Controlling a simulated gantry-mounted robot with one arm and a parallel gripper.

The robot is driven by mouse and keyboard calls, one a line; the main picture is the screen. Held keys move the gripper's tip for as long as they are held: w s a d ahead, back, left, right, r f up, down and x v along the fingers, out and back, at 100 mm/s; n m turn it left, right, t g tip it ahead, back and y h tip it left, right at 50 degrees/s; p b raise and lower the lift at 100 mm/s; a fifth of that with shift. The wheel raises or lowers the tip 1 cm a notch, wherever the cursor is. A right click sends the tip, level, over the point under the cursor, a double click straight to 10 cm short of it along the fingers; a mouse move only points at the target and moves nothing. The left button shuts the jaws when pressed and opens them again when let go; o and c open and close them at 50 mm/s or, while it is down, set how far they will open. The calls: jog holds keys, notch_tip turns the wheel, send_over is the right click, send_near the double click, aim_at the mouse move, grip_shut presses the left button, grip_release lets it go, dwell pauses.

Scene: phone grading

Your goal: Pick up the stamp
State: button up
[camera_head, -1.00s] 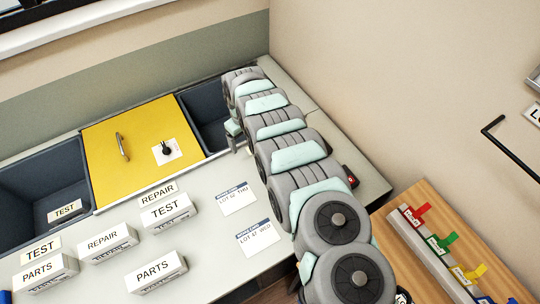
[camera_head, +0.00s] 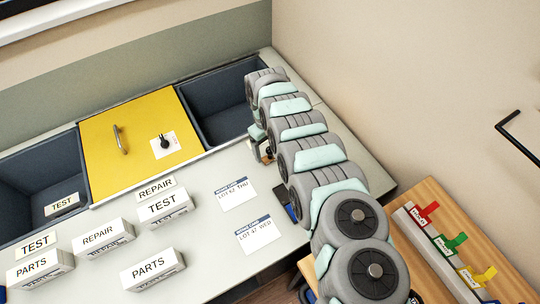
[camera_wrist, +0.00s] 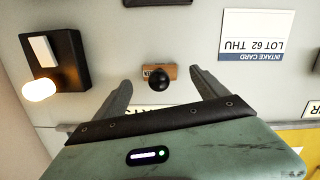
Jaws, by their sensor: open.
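The stamp (camera_wrist: 160,77), with a round black knob on a small wooden base, stands on the counter in the wrist view. My gripper (camera_wrist: 158,88) is open, with one finger on either side of the stamp and a visible gap to each. I cannot tell how far above the counter the fingertips are. In the head view my gripper (camera_head: 263,146) is low at the counter's back right, mostly behind my arm. A small brownish patch beside it may be the stamp's base.
A black box (camera_wrist: 65,60) with a glowing lamp stands left of the stamp in the wrist view. Intake cards (camera_head: 234,194) and white label blocks (camera_head: 152,268) lie on the counter. A yellow lid (camera_head: 110,165) lies between dark bins (camera_head: 215,105). A wooden table (camera_head: 420,262) stands right.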

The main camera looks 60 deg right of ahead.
aim_at(271, 155)
jog(key=f, duration=0.2)
jog(key=f+b, duration=0.1)
jog(key=shift+s+a+f, duration=0.15)
jog(key=shift+s+f, duration=0.2)
jog(key=shift+f, duration=0.05)
jog(key=shift+r, duration=0.1)
jog(key=shift+c, duration=0.2)
jog(key=c, duration=1.4)
jog(key=shift+r, duration=0.1)
notch_tip(271, 155, up, 20)
jog(key=p, duration=0.5)
